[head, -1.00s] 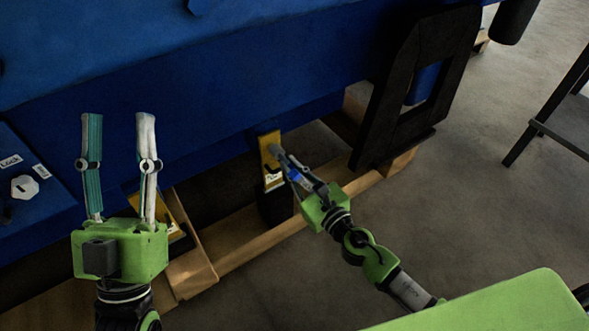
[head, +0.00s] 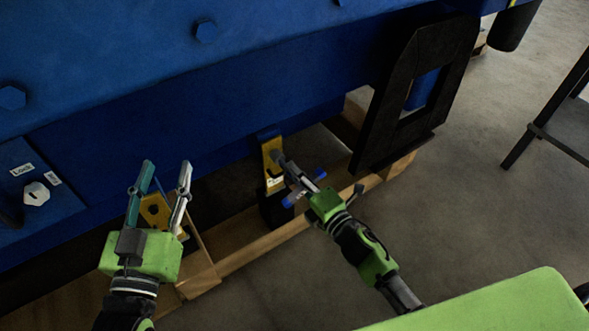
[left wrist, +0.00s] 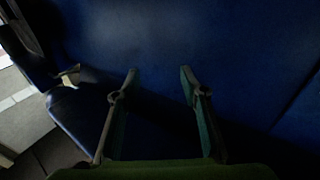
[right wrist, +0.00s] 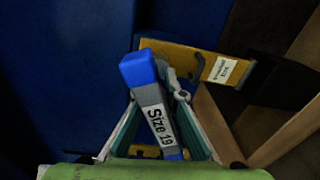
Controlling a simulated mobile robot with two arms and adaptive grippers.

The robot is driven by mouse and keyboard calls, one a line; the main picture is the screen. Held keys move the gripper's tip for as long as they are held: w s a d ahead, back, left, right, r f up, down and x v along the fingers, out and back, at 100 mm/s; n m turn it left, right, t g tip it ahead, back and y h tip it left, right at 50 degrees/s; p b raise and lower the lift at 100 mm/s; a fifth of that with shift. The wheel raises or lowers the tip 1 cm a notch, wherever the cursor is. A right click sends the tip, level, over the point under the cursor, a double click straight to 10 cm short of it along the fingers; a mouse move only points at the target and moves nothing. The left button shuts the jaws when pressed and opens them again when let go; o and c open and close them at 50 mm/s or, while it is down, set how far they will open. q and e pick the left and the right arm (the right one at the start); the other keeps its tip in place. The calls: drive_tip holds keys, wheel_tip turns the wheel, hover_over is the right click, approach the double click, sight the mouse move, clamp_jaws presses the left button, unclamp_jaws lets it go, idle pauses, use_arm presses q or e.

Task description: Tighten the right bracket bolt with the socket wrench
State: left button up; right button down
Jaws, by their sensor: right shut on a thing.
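The socket wrench (head: 291,199) has blue ends; its "Size 19" label and blue end (right wrist: 138,68) show in the right wrist view. My right gripper (head: 303,184) is shut on the wrench beside the right yellow bracket (head: 272,163). The wrench's grey end reaches the bracket's face in the head view; whether it sits on the bolt is unclear, as the bolt is hidden. The bracket (right wrist: 190,59) also shows behind the wrench in the right wrist view. My left gripper (head: 167,165) is open and empty, in front of the left yellow bracket (head: 155,210).
The blue engine block (head: 150,120) fills the back. A wooden pallet frame (head: 250,238) runs below the brackets. A black frame (head: 375,125) stands right of the right bracket. A green surface (head: 480,305) is at the lower right. Open floor (head: 450,220) lies to the right.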

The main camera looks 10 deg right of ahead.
drive_tip(key=m, duration=0.1)
drive_tip(key=m+p, duration=0.1)
drive_tip(key=m, duration=0.1)
drive_tip(key=shift+s+a+f+y, duration=0.2)
drive_tip(key=shift+a+y, duration=0.1)
drive_tip(key=shift+a, duration=0.05)
use_arm(q)
drive_tip(key=s+a+f+g+y+p, duration=0.1)
drive_tip(key=s+a+f+g+y, duration=0.2)
drive_tip(key=f+g, duration=0.65)
use_arm(e)
drive_tip(key=m, duration=0.3)
drive_tip(key=m+p, duration=0.1)
drive_tip(key=m, duration=0.2)
drive_tip(key=shift+w+m+p, duration=0.1)
drive_tip(key=shift+m+p, duration=0.2)
drive_tip(key=m+p, duration=0.1)
drive_tip(key=m, duration=0.3)
drive_tip(key=shift+w+f, duration=0.1)
drive_tip(key=shift+f, duration=0.05)
use_arm(q)
drive_tip(key=s+a+f+g+y, duration=0.1)
drive_tip(key=s+a+f+g, duration=0.3)
drive_tip(key=s+f, duration=0.7)
drive_tip(key=shift+s+n, duration=0.4)
drive_tip(key=shift+s, duration=0.45)
use_arm(e)
drive_tip(key=shift+m, duration=0.5)
drive_tip(key=shift+d, duration=0.1)
